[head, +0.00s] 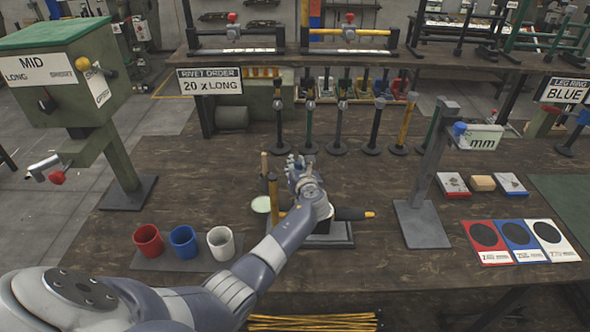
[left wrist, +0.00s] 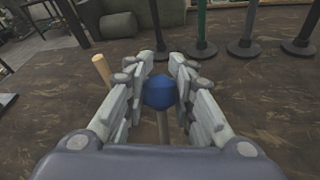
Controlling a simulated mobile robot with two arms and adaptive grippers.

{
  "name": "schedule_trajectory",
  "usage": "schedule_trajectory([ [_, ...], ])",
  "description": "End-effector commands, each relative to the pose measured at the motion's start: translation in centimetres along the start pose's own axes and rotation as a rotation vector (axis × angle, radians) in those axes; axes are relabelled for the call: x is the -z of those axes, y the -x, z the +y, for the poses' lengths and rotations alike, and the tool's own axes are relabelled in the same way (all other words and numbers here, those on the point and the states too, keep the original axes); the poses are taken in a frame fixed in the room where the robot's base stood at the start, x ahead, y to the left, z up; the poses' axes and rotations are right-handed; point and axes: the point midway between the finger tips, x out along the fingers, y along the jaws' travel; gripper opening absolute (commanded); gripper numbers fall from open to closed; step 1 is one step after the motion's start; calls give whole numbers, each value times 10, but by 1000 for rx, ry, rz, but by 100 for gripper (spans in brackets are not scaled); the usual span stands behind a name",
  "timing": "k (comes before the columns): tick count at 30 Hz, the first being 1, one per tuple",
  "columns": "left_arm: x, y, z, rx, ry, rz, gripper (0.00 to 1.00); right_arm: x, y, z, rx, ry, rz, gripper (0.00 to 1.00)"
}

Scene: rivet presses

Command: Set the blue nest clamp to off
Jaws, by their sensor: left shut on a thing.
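A round blue knob (left wrist: 159,91) stands on a thin grey rod (left wrist: 163,128) in the left wrist view; I take it for the blue nest clamp's handle. My left gripper (left wrist: 158,85) is shut on this knob, with fingers on both sides of it. In the head view my left gripper (head: 303,172) is over the middle of the bench and hides the knob. A dark fixture base (head: 330,243) with a black, yellow-tipped handle (head: 354,213) shows just below the hand. The clamp's setting is hidden. My right gripper is not in view.
Red (head: 148,240), blue (head: 183,241) and white (head: 221,243) cups stand at left front. A wooden peg (head: 264,164) is close left of the hand; several posts stand behind. A gauge stand (head: 427,180) is to the right.

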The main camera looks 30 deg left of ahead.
Motion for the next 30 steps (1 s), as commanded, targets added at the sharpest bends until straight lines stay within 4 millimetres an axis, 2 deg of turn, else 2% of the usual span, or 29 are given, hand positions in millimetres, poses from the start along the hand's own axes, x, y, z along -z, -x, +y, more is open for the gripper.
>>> schedule_trajectory([
  [3, 2, -12, -4, 2, -1, -3, 0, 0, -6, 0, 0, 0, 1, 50],
  [9, 6, -21, -7, 5, -1, -1, 0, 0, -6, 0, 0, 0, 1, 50],
  [30, 15, -19, -10, 10, -2, 11, 0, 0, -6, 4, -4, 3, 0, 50],
])
